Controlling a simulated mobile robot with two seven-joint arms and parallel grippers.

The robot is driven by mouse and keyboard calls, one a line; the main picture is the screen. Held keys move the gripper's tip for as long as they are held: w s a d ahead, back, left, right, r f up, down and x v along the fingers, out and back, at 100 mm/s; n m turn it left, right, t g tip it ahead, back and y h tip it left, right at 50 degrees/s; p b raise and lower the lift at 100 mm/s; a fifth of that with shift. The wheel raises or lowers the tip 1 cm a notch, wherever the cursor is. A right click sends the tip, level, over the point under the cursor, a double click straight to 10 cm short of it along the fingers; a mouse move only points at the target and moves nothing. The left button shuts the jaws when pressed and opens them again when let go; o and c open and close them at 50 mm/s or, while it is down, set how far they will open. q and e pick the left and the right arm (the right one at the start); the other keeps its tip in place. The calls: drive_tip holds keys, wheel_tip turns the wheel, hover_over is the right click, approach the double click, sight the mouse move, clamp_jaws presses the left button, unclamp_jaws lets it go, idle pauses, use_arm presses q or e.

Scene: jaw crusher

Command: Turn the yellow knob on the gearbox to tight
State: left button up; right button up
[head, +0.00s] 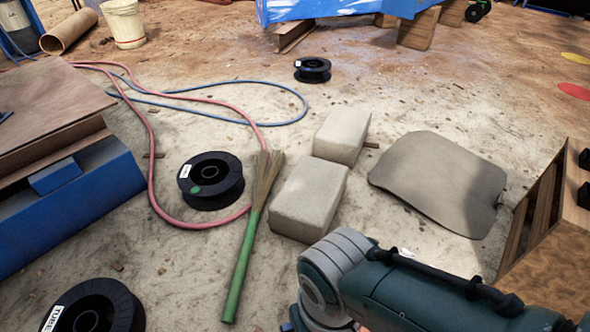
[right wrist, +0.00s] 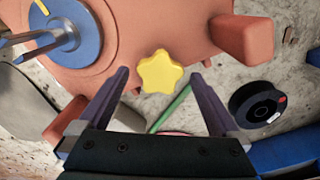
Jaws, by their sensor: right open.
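The yellow star-shaped knob (right wrist: 160,72) shows in the right wrist view, on the edge of the orange-red gearbox housing (right wrist: 120,45). My right gripper (right wrist: 159,75) is open, with one finger to the left of the knob and one to the right. Gaps show between the knob and both fingers, and I cannot tell how far the fingertips are from it in depth. My left gripper is in neither view.
A blue disc (right wrist: 50,35) sits on the housing. On the floor are a green-handled broom (head: 242,255), stone blocks (head: 310,195), black spools (head: 211,180) and red and blue hoses (head: 150,135). A wooden crate (head: 545,225) stands at right.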

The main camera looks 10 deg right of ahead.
wheel_tip(320, 180, up, 9)
drive_tip(key=p, duration=0.7)
drive_tip(key=shift+r+p, duration=0.2)
drive_tip(key=shift+p, duration=0.15)
drive_tip(key=shift+r, duration=0.1)
drive_tip(key=s+d+r+t+p, duration=0.1)
drive_tip(key=s+d+r+p, duration=0.25)
drive_tip(key=r+p, duration=1.25)
drive_tip(key=s+d+r+t+p, duration=0.1)
drive_tip(key=s+d+r+p, duration=0.25)
drive_tip(key=r+p, duration=1.3)
drive_tip(key=s+d+r+t+p, duration=0.2)
drive_tip(key=d+r+p, duration=0.35)
drive_tip(key=r, duration=1.95)
wheel_tip(320, 180, up, 37)
drive_tip(key=a+p, duration=0.1)
drive_tip(key=p, duration=3.7)
drive_tip(key=shift+a, duration=0.35)
drive_tip(key=shift+f, duration=0.1)
